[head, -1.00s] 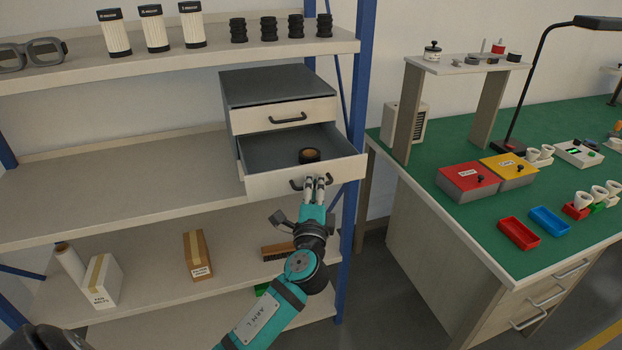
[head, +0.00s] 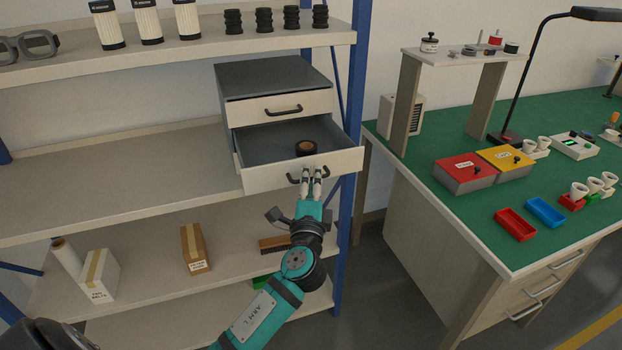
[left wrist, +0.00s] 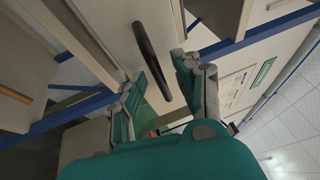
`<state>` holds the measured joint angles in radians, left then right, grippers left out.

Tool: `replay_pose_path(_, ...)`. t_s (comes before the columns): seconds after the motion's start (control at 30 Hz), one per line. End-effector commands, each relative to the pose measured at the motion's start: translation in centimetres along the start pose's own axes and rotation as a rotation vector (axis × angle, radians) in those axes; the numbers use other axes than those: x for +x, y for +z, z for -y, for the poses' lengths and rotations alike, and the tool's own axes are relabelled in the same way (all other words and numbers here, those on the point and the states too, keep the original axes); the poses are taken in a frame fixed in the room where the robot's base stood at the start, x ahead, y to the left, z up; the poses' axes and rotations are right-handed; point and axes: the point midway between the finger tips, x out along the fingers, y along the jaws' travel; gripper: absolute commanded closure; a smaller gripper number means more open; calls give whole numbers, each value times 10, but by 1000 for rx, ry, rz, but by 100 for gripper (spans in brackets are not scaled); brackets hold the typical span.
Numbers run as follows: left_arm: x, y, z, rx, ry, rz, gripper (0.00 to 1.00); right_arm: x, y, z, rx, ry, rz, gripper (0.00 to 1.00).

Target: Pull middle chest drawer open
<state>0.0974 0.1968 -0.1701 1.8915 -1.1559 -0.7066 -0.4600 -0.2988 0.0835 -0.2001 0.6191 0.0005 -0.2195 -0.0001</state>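A small chest of drawers (head: 270,78) with a dark top stands on the middle shelf. Its top drawer (head: 283,109) is closed. The drawer below it (head: 262,181) is pulled well out, with a dark round item with a tan top (head: 306,148) inside. Anything beneath this drawer is hidden by its front. My left gripper (head: 311,173) is at the black handle of the open drawer. In the left wrist view its fingers (left wrist: 171,76) are spread, with the handle (left wrist: 150,55) running between and beyond them. My right gripper is not visible.
A blue rack post (head: 352,130) stands close right of the open drawer. The lower shelf holds boxes (head: 195,248) and a brush. A green-topped workbench (head: 440,215) with trays and a lamp is at the right, with a floor gap between.

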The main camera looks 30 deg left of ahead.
Motion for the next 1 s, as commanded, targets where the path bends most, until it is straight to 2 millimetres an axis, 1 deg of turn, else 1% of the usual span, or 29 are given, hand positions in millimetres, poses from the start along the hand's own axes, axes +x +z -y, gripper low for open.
replay_pose_path(0.3, -66, 0, -2, -1, 7, 0, 68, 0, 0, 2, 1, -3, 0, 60)
replay_pose_path(0.4, -85, 0, -2, -1, 6, 0, 68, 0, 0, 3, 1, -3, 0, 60)
replay_pose_path(0.5, -99, 0, -2, 0, 6, 1, 68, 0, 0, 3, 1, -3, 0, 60)
replay_pose_path(0.6, -108, 0, -2, 0, 5, 0, 68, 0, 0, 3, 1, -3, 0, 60)
replay_pose_path(0.7, -112, 0, -1, 0, 3, 1, 68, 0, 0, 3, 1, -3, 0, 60)
replay_pose_path(1.0, -112, 0, -1, 0, 3, 1, 68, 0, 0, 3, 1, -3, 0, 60)
